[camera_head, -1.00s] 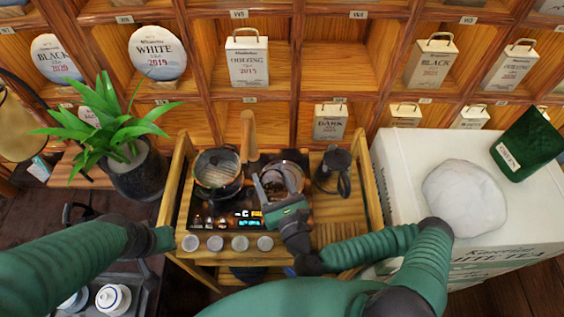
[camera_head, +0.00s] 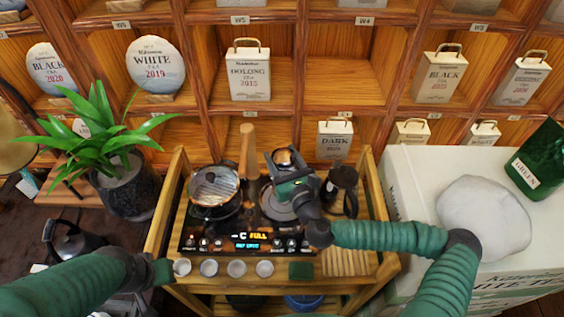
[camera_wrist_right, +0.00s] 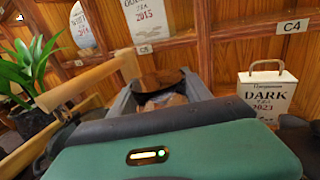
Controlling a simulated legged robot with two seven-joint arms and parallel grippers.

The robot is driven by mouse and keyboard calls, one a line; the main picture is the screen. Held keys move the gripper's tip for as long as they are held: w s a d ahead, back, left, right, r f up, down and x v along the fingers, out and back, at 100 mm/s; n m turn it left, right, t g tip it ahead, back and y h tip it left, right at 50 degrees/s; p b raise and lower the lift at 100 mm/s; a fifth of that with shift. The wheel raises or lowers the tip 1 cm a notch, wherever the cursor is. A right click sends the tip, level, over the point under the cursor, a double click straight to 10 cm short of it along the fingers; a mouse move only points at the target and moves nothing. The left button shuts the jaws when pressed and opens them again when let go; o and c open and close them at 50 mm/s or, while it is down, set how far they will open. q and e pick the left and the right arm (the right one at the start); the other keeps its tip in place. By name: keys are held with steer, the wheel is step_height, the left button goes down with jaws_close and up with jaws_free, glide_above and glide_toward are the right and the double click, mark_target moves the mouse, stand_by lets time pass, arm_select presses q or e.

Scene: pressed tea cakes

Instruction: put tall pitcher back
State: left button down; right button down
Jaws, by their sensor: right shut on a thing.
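A round vessel with a brownish, glassy look (camera_head: 287,156), which I take to be the tall pitcher, is held by my right gripper (camera_head: 283,163) at the back of the wooden cart (camera_head: 384,240). In the right wrist view its brown rim (camera_wrist_right: 160,82) shows between the fingers; the gripper's green body hides its lower part. The right burner (camera_head: 277,203) in front of it is bare. My left gripper (camera_head: 163,271) is at the cart's front left corner, apart from the pitcher; its fingers cannot be made out.
A lidded pan (camera_head: 215,187) sits on the left burner. A dark jug (camera_head: 343,190) stands right of my right gripper, close to the arm. Small cups (camera_head: 209,267) line the cart's front. An upright wooden handle (camera_head: 247,150) and shelves with tea tins (camera_head: 249,75) are behind.

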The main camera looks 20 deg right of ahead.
mark_target(280, 162)
steer(key=shift+w+d+f, duration=0.15)
steer(key=shift+w, duration=0.15)
steer(key=shift+f, duration=1.35)
steer(key=shift+f+b, duration=0.35)
steer(key=shift+f, duration=0.05)
steer(key=shift+s+f, duration=0.1)
steer(key=shift+f, duration=0.15)
steer(key=shift+c, duration=2.3)
jaws_free()
steer(key=shift+f, duration=0.1)
